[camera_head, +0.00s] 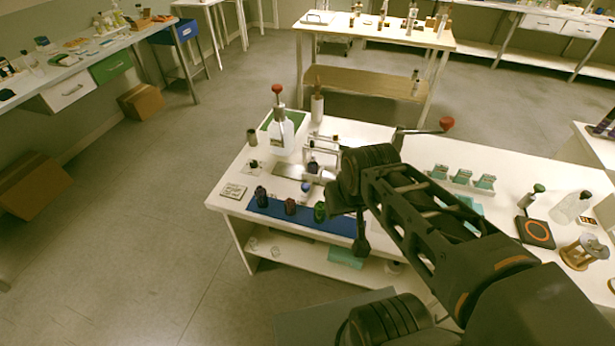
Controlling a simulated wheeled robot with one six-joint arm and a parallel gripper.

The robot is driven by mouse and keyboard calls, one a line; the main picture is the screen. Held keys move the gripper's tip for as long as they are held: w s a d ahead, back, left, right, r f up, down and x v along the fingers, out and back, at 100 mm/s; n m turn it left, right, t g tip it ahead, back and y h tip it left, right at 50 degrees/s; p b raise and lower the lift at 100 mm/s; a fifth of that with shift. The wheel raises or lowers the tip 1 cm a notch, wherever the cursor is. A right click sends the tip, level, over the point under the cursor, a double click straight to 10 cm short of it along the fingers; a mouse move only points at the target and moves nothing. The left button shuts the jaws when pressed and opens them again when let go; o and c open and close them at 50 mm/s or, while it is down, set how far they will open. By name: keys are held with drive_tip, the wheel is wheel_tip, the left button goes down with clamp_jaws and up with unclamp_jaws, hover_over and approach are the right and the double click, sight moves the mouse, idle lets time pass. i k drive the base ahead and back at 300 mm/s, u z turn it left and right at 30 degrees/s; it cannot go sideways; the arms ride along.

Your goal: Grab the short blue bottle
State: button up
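Three short dark bottles stand in a row on a blue mat (285,214) at the front left of the white table. The leftmost one looks dark blue (262,197), the middle one looks dark brown or reddish (290,207), and the right one is green (320,211). My gripper (350,222) is over the right part of the mat, to the right of the green bottle and apart from the dark blue one. My arm hides the mat's right end. The fingertips are too dark and small to tell open from shut.
A small tile (233,191) lies left of the mat. Teal blocks (462,177) and an orange-ringed black plate (537,232) are on the table's right.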

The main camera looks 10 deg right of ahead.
sight(313, 168)
drive_tip(key=u, duration=0.35)
drive_tip(key=k, duration=0.4)
drive_tip(key=u, duration=0.8)
drive_tip(key=i, duration=1.4)
drive_tip(key=z, duration=0.35)
